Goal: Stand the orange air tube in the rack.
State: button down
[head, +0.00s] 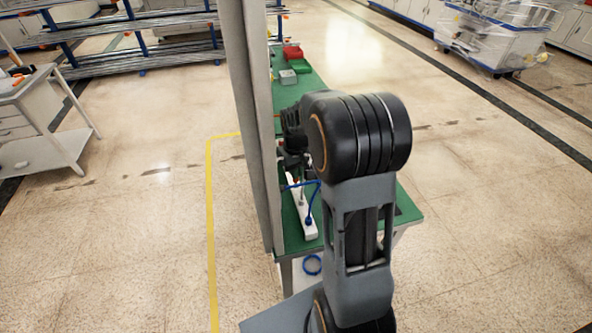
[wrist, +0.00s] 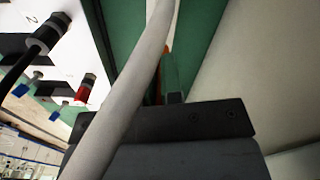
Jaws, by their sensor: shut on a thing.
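A strip of orange (wrist: 169,38), which I take to be the orange air tube, shows at the green-edged jaws of my gripper (wrist: 172,82) in the wrist view. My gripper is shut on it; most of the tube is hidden. A pale grey hose (wrist: 128,95) crosses in front of the gripper. In the head view, a long white rack (head: 308,228) lies on the green table, with a blue tube (head: 314,205) at it. The dark end of my arm is beyond the rack's far part, and the gripper's tips are hidden there.
The green table (head: 408,212) runs away from me, with a red bin (head: 292,52) and a grey box (head: 288,77) at its far end. A grey post (head: 250,110) stands close along its left side. In the wrist view, a white panel (wrist: 95,45) carries black, red and blue fittings.

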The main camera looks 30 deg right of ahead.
jog(key=shift+f+b, duration=1.05)
jog(key=shift+f, duration=0.35)
jog(key=c, duration=1.2)
grip_release()
notch_tip(320, 180, up, 14)
jog(key=shift+f, duration=0.1)
